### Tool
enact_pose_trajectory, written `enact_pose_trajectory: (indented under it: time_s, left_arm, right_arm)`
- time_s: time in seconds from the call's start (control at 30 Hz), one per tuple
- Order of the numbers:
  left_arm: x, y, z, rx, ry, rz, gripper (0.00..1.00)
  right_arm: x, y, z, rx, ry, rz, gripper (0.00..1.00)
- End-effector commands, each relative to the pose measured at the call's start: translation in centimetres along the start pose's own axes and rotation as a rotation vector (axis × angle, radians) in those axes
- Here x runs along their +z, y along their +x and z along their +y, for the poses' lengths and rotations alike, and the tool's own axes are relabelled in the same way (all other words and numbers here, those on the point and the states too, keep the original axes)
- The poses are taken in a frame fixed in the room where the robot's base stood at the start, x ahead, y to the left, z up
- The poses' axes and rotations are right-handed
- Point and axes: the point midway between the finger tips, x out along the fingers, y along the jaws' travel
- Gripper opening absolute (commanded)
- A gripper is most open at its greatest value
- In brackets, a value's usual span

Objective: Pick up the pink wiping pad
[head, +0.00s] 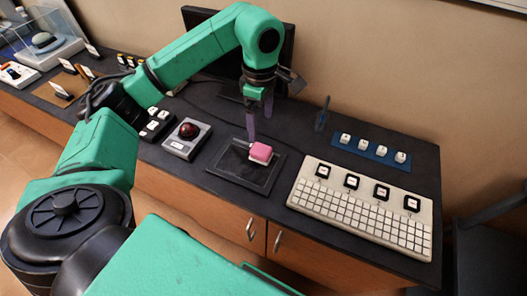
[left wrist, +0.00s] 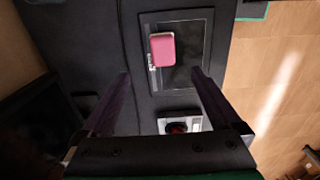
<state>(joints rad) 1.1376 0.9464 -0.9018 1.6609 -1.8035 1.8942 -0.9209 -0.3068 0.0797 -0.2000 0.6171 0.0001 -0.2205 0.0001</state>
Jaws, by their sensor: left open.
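The pink wiping pad (head: 261,152) is a small block lying on a dark framed panel (head: 243,179) on the counter. It also shows in the left wrist view (left wrist: 162,49), near one edge of the panel. My left gripper (head: 260,122) points down just behind and above the pad. In the left wrist view its two dark purple fingers (left wrist: 160,82) are spread apart with nothing between them, and the pad lies beyond the fingertips. My right gripper is not in view.
A white keyboard-like board (head: 359,209) with black keys stands right of the panel. A red button box (head: 188,138) stands left of it. A blue strip with white blocks (head: 370,149) lies behind the board. A dark monitor (head: 208,20) stands at the back near my arm.

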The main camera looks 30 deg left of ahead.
Motion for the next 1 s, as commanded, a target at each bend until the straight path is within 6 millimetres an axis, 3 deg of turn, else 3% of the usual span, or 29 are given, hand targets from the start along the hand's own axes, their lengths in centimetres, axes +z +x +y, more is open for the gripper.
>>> enact_pose_trajectory:
  time_s: [0.2, 0.37, 0.53, 0.8, 0.87, 1.0]
  left_arm:
    - [0.0, 5.0, -0.1, -0.004, -0.001, -0.001, 0.97]
    - [0.1, 7.0, -0.2, -0.005, 0.001, -0.001, 0.97]
    - [0.2, 10.3, -0.5, -0.004, 0.000, -0.001, 0.97]
    - [0.2, 11.5, -0.3, 0.001, 0.000, -0.002, 0.97]
    - [0.2, 11.5, -0.3, 0.001, 0.000, -0.002, 0.78]
    - [0.2, 11.5, -0.3, 0.001, 0.000, -0.002, 0.25]
  right_arm:
    - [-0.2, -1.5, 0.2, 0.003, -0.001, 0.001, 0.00]
    - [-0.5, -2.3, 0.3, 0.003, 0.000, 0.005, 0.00]
    - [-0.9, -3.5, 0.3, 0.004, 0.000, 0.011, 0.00]
    - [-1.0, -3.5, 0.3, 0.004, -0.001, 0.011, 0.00]
    - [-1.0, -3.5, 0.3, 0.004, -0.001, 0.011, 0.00]
    - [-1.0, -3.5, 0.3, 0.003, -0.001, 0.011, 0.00]
